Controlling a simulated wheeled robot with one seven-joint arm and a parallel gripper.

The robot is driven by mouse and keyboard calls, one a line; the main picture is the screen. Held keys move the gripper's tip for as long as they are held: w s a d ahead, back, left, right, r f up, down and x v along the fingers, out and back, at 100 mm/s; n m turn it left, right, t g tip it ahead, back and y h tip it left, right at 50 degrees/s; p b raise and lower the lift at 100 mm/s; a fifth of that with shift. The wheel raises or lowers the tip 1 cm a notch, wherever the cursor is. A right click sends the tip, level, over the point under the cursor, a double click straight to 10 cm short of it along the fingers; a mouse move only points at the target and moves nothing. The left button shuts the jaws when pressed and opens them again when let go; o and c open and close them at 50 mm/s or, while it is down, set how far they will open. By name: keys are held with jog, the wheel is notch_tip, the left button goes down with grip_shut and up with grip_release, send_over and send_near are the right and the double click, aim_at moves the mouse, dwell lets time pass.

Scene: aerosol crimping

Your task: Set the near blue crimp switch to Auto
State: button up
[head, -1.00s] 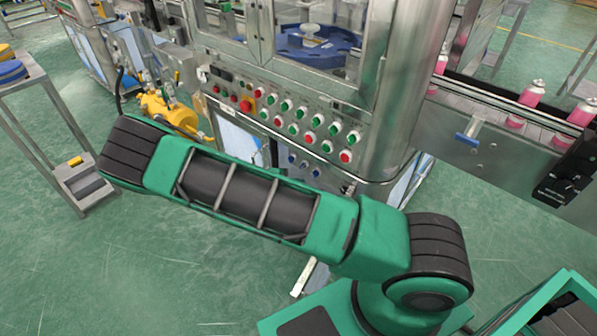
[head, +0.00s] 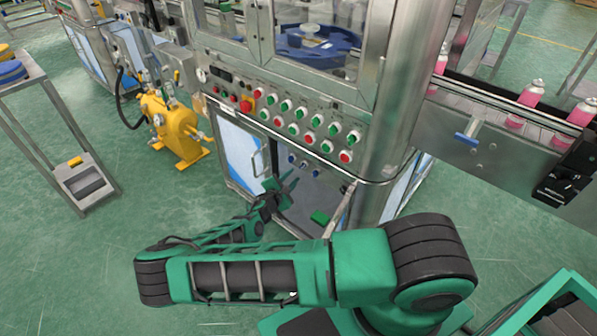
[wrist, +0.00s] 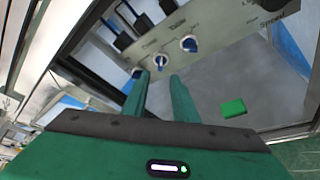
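A short row of blue switches (head: 303,163) sits below the red and green buttons on the machine front. In the wrist view one blue switch (wrist: 189,44) with a pale surround faces me, and another blue switch (wrist: 160,61) shows between and beyond my fingertips. A third, at lower left, is partly hidden by the left finger. In the head view my gripper (head: 284,184) is just below the switches.
Red and green buttons (head: 308,138) and a red emergency knob (head: 246,105) are above. A green block (head: 320,217) lies in the open bay below. A yellow pump (head: 176,128) stands left; a conveyor with pink cans (head: 531,94) runs right.

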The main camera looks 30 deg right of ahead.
aim_at(302, 166)
jog(key=x, duration=0.7)
jog(key=shift+d, duration=0.15)
